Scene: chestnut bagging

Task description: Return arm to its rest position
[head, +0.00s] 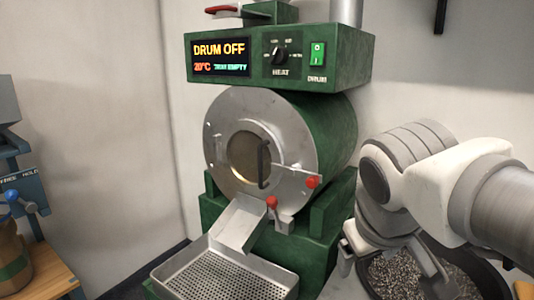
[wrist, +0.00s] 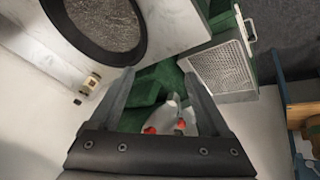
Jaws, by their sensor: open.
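My gripper (head: 396,262) is at the lower right of the head view, pointing down beside the green roaster (head: 338,130). It is in front of a dark round pan (head: 462,262) holding small dark grey bits. In the wrist view my gripper (wrist: 158,78) has its two fingers spread with nothing between them. Beyond the fingers, the wrist view shows green roaster parts (wrist: 152,85), red knobs and a perforated metal tray (wrist: 215,70). My arm comes in from the right of the head view, bent at a joint above the gripper.
The roaster panel (head: 222,55) reads "DRUM OFF" and 20°C. Its round front door (head: 220,120) looks closed, with a chute (head: 240,228) below. The perforated tray (head: 215,275) under the chute is empty. A blue machine (head: 22,190) and a sack (head: 12,262) stand at the left.

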